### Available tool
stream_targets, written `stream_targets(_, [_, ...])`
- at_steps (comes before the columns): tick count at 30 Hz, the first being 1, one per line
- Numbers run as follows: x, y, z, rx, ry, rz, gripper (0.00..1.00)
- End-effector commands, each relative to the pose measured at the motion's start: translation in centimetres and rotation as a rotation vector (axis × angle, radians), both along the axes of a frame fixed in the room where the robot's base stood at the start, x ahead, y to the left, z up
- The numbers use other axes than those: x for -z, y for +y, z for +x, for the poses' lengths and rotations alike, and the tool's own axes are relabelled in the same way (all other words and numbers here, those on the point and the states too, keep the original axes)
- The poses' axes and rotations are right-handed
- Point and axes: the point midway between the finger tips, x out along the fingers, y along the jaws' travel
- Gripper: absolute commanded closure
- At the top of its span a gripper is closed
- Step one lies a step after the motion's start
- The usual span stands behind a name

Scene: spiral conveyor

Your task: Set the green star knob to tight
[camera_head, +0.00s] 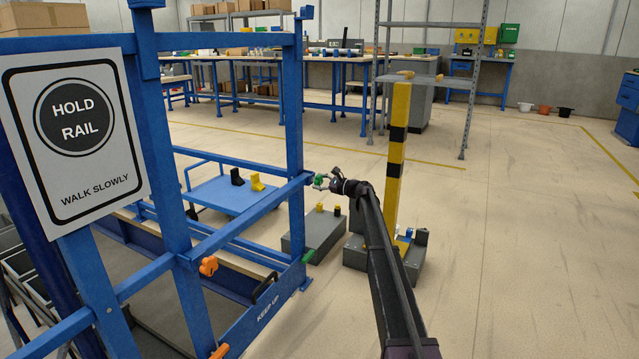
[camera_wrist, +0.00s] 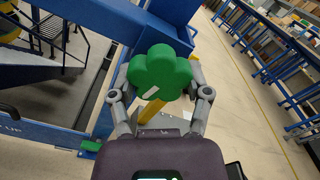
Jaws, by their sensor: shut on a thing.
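The green star knob (camera_wrist: 160,74) is large in the middle of the wrist view, with rounded lobes and a white mark on its lower face. In the head view the green knob (camera_head: 319,180) is small, at the end of a blue rail by the upright post. My gripper (camera_wrist: 160,96) has one finger on each side of the knob and is shut on it. My gripper (camera_head: 328,182) also shows at the knob in the head view. The knob's stem and any tight marking are hidden or too small to read.
A blue frame (camera_head: 296,130) with rails stands left of my arm. A yellow and black post (camera_head: 397,140) stands close on the right. Orange knobs (camera_head: 208,266) sit on the frame lower left. A blue cart (camera_head: 228,196) is behind. Floor on the right is clear.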

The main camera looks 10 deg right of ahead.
Motion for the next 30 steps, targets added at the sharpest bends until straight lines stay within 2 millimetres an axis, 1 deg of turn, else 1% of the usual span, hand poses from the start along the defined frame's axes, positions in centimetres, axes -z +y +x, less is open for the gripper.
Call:
stream_targets(3, [-0.01,0.28,0.16,-0.001,0.061,0.047,0.85])
stream_targets(10, [-0.01,0.3,0.14,-0.001,0.132,0.098,0.85])
stream_targets(25, [0.0,0.27,0.1,-0.001,0.152,0.112,0.85])
stream_targets(26, [0.0,0.26,0.1,-0.001,0.152,0.112,0.28])
stream_targets(27, [0.0,0.26,0.1,-0.001,0.151,0.112,0.16])
stream_targets(28, [0.01,0.24,0.09,-0.001,0.152,0.111,0.07])
stream_targets(29, [0.01,0.22,0.08,-0.001,0.152,0.111,0.02])
stream_targets(30, [0.01,0.2,0.05,-0.001,0.151,0.111,0.02])
